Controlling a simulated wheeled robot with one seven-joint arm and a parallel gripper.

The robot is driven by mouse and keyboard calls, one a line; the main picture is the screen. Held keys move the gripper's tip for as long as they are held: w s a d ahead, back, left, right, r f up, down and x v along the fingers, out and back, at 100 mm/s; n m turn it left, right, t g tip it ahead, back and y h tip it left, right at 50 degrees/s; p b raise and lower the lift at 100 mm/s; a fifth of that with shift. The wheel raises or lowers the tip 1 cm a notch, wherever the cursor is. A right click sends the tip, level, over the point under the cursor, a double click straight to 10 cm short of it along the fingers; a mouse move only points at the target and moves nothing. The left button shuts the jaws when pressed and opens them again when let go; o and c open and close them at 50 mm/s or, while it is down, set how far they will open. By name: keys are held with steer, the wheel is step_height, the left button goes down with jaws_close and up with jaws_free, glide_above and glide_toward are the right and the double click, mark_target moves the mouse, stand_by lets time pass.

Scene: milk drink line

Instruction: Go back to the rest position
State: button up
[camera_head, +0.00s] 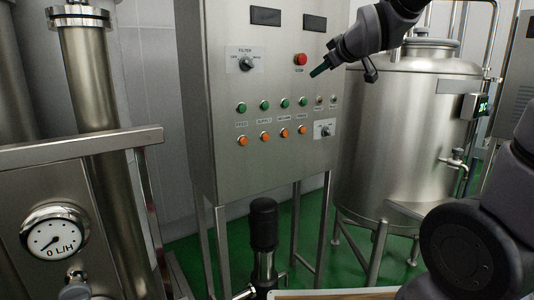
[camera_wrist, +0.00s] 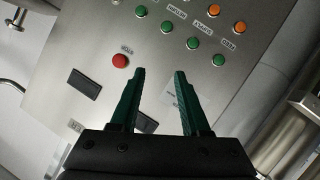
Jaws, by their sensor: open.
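My gripper (camera_head: 320,71) is raised in front of the upper right of a steel control panel (camera_head: 225,100) in the head view. Its two dark green fingers (camera_wrist: 158,95) are apart with nothing between them in the wrist view. A red button (camera_head: 300,59) sits just left of the fingertips in the head view. The same red button shows left of the fingers in the wrist view (camera_wrist: 120,61). I cannot tell how far the fingertips are from the panel face.
The panel carries a filter knob (camera_head: 246,63), a row of green buttons (camera_head: 264,105) and a row of orange ones (camera_head: 265,138). A steel tank (camera_head: 395,140) stands to the right. A flow gauge (camera_head: 54,233) is at lower left. A black-topped pump (camera_head: 263,225) stands below the panel.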

steer(key=s+d+f+m+g, duration=0.2)
steer(key=s+d+m, duration=0.1)
steer(key=s, duration=0.4)
steer(key=s+d+f+m+g+h, duration=0.1)
steer(key=s+d+f+m+g, duration=0.1)
steer(key=s+m, duration=0.3)
steer(key=s+d+f+m+g, duration=0.2)
steer(key=s+d+m, duration=0.2)
steer(key=s, duration=0.6)
steer(key=shift+d+f+m+h, duration=0.2)
steer(key=shift+f+m+h, duration=0.1)
steer(key=shift+m+h, duration=0.15)
